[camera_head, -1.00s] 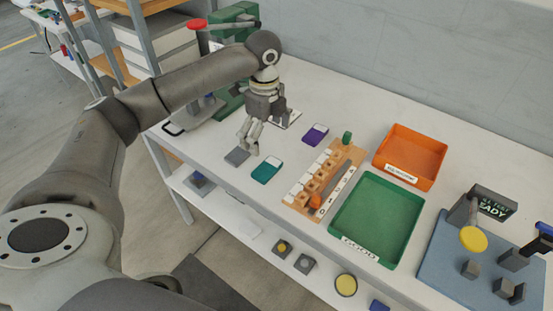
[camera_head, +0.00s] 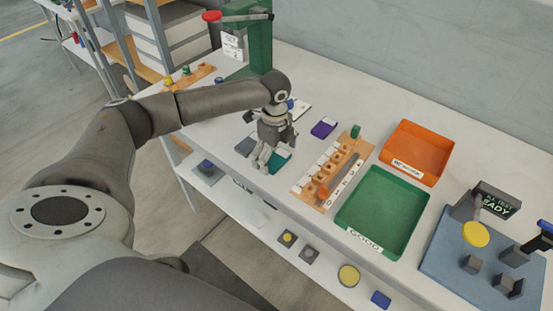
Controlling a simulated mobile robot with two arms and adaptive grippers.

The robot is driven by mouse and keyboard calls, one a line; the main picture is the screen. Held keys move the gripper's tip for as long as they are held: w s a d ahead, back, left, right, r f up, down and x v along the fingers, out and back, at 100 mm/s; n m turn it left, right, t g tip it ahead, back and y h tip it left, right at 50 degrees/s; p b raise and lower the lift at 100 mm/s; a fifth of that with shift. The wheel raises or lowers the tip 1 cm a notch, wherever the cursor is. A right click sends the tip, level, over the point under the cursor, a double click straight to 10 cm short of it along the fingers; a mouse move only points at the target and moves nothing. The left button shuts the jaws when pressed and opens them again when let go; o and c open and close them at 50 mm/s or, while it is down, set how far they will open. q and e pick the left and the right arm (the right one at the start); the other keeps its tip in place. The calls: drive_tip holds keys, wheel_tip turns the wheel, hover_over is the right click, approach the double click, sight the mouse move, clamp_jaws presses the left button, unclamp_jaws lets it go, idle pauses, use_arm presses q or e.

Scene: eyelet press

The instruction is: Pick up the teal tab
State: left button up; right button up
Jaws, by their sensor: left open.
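The teal tab (camera_head: 281,160) lies flat on the white table, with a white end toward the back. My left gripper (camera_head: 262,167) is open and points down just left of the tab. It covers part of the tab from this view. I cannot tell whether the fingers touch it. A grey tab (camera_head: 245,146) lies to the left of the gripper, and a purple tab (camera_head: 323,128) lies to the right, farther back. My right gripper is not in view.
A wooden rack (camera_head: 316,177) with a row of slots stands right of the teal tab. A green tray (camera_head: 351,212) and an orange tray (camera_head: 440,176) stand farther right. A green press (camera_head: 260,48) with a red-knobbed lever is at the back left. A blue mat (camera_head: 440,270) with fixtures lies at the right.

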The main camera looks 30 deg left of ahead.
use_arm(q)
drive_tip(key=c, duration=0.9)
drive_tip(key=shift+o, duration=0.2)
drive_tip(key=shift+r, duration=0.1)
